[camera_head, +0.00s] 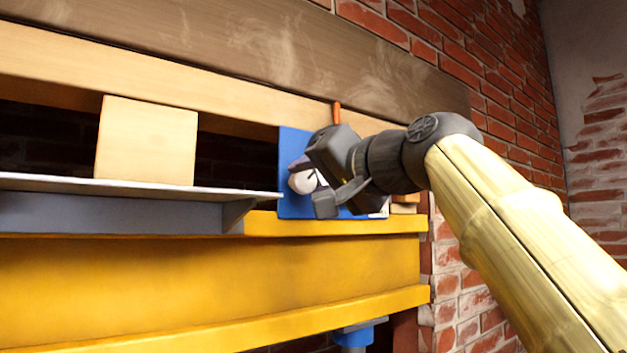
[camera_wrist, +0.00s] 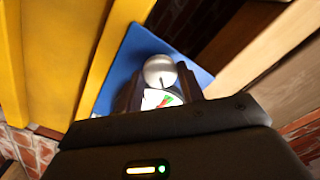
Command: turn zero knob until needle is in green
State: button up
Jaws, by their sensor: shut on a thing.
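A blue panel (camera_head: 291,146) stands upright on the yellow beam; it also shows in the wrist view (camera_wrist: 150,43). A round silver-white knob (camera_head: 302,183) with a dark line on it sits on the panel, and it appears in the wrist view (camera_wrist: 158,69). My gripper (camera_head: 314,184) is at the panel with its fingers (camera_wrist: 160,86) on either side of the knob, shut on it. Behind the knob in the wrist view, part of a white dial (camera_wrist: 155,98) with red and green areas shows. The gripper body hides the rest, and I cannot tell where its needle points.
A yellow beam (camera_head: 200,283) runs below the panel. A grey shelf (camera_head: 120,185) with a pale wooden block (camera_head: 147,140) stands left of it. Wooden boards (camera_head: 220,50) run above. A brick wall (camera_head: 510,110) is behind, at right. A blue fitting (camera_head: 355,335) hangs below the beam.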

jog(key=shift+f, duration=0.1)
jog(key=o, duration=1)
jog(key=b+v, duration=0.4)
jog(key=v, duration=1.3)
jog(key=shift+s+d, duration=0.1)
jog(key=shift+d, duration=0.05)
